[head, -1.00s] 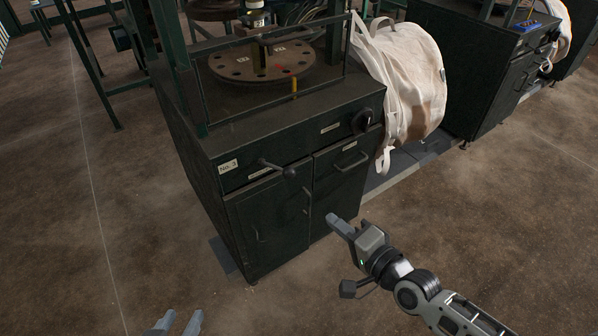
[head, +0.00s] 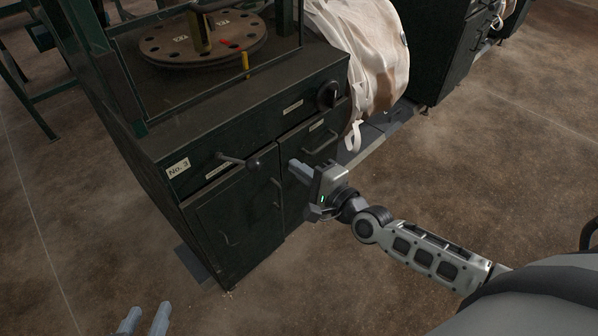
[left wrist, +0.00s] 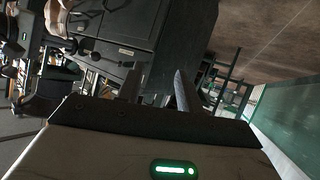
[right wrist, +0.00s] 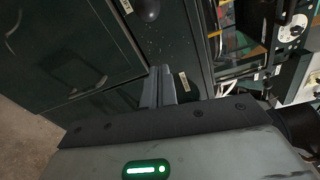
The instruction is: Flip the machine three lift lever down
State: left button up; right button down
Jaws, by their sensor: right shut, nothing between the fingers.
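The No. 3 machine is a dark green cabinet (head: 235,215) with a "No. 3" label (head: 178,168). Its lift lever (head: 236,160) is a dark bar with a round black knob, sticking out to the right across the upper left front panel. The knob also shows at the top of the right wrist view (right wrist: 148,9). My right gripper (head: 294,166) is shut and empty, right of and close to the knob, apart from it in the picture. It also shows in the right wrist view (right wrist: 158,74). My left gripper (head: 145,312) is open and empty, low at the front left, away from the cabinet.
A black rotary knob (head: 327,95) and a drawer-type handle (head: 322,143) are on the right front. A round drilled plate (head: 175,47) sits on top. A white bulk bag (head: 375,50) hangs behind on the right. The floor in front is clear.

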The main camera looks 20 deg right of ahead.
aim_at(238, 162)
pick_arm(q)
jog(key=shift+p, duration=0.6)
pick_arm(e)
jog(key=w+a, duration=0.4)
jog(key=a, duration=0.1)
jog(key=shift+r, duration=0.15)
pick_arm(q)
jog(key=shift+r, duration=0.1)
pick_arm(e)
jog(key=shift+w+a, duration=0.1)
